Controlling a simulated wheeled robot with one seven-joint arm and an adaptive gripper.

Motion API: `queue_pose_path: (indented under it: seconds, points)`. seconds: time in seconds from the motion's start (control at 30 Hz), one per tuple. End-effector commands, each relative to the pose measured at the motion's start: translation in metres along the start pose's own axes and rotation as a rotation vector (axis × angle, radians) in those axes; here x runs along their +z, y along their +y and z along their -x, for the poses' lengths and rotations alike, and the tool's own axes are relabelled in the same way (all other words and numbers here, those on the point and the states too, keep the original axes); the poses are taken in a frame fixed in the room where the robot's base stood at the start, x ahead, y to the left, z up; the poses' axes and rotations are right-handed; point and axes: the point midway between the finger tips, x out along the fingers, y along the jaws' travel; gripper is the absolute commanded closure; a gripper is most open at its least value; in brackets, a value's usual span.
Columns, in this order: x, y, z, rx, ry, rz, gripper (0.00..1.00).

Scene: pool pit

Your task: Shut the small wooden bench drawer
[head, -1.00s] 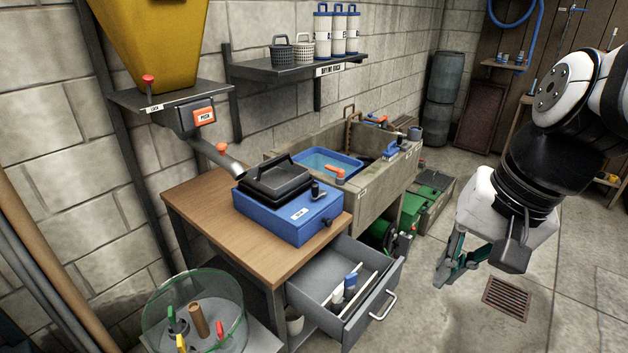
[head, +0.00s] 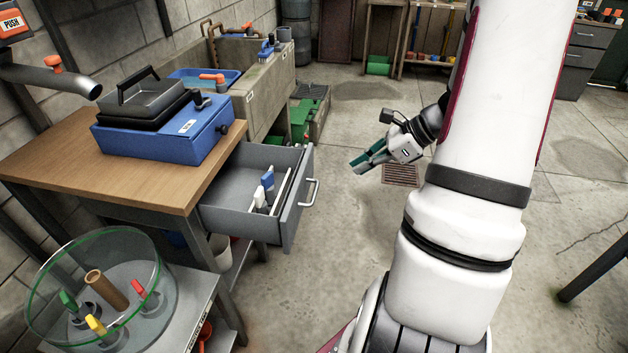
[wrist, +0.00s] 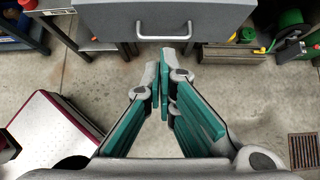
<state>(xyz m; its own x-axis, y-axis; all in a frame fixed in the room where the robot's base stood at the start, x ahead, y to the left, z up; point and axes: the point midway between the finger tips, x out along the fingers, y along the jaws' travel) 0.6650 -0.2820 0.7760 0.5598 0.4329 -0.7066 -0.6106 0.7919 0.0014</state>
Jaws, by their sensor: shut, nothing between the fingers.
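The drawer (head: 291,212) is grey and stands pulled out from under the wooden-topped bench (head: 90,160). It has a pale bar handle (head: 311,192) on its front, and items with blue and white handles (head: 266,190) lie inside. My gripper (head: 358,166) is to the right of the drawer front, apart from it, above the floor. In the wrist view the drawer front (wrist: 210,15) and its handle (wrist: 163,36) lie ahead of my gripper (wrist: 162,75), whose green-padded fingers are together and empty.
A blue machine with a black lid (head: 165,135) stands on the bench. A clear round tub (head: 100,290) with coloured-handled pieces sits on a low stand at front left. A stone sink (head: 255,85) is behind. A floor drain (head: 401,175) lies near my gripper; the floor between is clear.

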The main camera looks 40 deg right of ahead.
Motion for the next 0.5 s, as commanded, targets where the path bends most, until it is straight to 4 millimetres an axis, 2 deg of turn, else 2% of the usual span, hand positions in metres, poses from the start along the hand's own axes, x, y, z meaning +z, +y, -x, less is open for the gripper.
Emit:
queue_pose_path:
  seconds: [0.17,0.5]
  points:
    - [0.0,0.001,-0.021,0.004,-0.001,0.001,1.0]
    - [0.0,0.002,-0.088,0.007,-0.001,0.004,1.0]
